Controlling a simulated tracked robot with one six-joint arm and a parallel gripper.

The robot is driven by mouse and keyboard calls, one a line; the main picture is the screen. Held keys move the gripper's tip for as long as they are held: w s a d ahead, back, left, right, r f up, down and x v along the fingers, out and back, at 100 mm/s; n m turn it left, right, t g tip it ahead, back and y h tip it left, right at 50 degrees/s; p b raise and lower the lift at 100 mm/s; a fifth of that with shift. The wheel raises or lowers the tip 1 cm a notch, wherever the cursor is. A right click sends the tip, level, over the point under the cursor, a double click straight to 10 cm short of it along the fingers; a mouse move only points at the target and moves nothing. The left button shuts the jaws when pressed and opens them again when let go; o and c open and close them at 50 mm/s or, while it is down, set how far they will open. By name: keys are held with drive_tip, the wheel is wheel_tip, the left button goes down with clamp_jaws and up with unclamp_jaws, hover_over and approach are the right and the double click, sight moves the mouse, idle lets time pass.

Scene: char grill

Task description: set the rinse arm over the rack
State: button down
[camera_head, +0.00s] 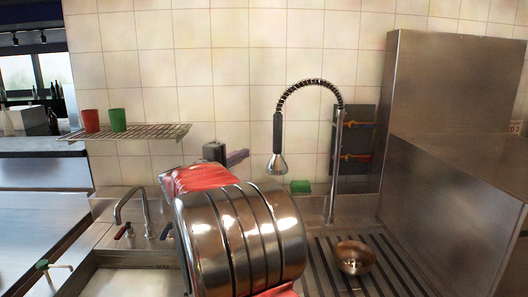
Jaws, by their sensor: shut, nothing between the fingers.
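The rinse arm (340,140) is a tall steel pole with a black coiled hose arching to the left. Its spray head (278,163) hangs at the left end of the arch, left of the dark slatted rack (405,270) on the counter at lower right. A metal bowl (353,258) sits on the rack. My gripper (228,156) shows only in part beyond my arm, left of the spray head in the picture. It is shut and empty, with no visible contact with the rinse arm. My arm hides the middle of the counter and part of the rack.
A wire wall shelf (160,132) holds a red cup (90,121) and a green cup (118,120). A small faucet (130,205) stands over a basin (130,282) at left. A green block (300,186) lies behind the spray head. Tall steel panels (440,85) bound the right side.

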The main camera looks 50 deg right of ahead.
drive_tip(key=shift+s+d, duration=0.45)
drive_tip(key=shift+d, duration=1.05)
drive_tip(key=shift+s+d, duration=0.5)
drive_tip(key=shift+d, duration=1)
drive_tip(key=shift+s+d, duration=0.45)
drive_tip(key=shift+d, duration=1.05)
